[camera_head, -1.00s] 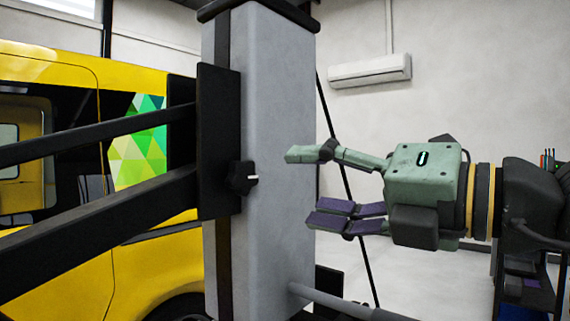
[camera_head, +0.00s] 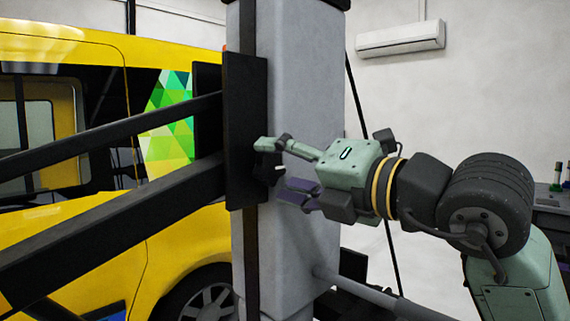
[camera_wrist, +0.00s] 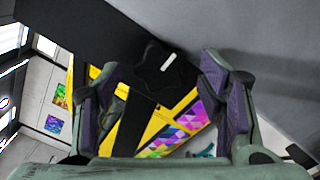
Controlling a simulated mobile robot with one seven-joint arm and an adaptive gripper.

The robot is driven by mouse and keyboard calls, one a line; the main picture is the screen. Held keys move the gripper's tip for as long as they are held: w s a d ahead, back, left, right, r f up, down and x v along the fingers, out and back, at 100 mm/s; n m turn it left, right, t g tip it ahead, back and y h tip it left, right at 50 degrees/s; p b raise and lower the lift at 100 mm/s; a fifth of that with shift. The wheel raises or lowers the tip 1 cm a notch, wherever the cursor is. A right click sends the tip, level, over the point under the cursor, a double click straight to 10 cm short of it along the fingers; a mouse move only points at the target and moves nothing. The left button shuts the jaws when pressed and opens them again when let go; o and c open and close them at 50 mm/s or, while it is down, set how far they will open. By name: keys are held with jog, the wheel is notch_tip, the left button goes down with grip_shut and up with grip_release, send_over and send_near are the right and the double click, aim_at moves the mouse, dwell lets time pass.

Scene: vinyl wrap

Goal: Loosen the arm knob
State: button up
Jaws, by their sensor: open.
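The black lobed arm knob (camera_head: 267,168) sits on the black plate (camera_head: 245,120) beside the grey column. It carries a small white mark. In the wrist view the knob (camera_wrist: 163,78) lies ahead of my gripper (camera_wrist: 158,70), between the two open finger sets. In the head view my gripper (camera_head: 273,167) reaches in from the right, one finger above the knob and the others below and partly in front of it. The fingers are spread and hold nothing. I cannot tell whether any finger touches the knob.
The tall grey column (camera_head: 300,80) stands just behind my fingers. Two black arms (camera_head: 130,198) run left from the plate. A yellow van (camera_head: 60,240) stands behind them. A grey bar (camera_head: 355,290) extends low from the column. An air conditioner (camera_head: 400,40) hangs on the wall.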

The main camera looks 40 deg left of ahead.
jog(key=shift+c, duration=0.6)
jog(key=c, duration=1)
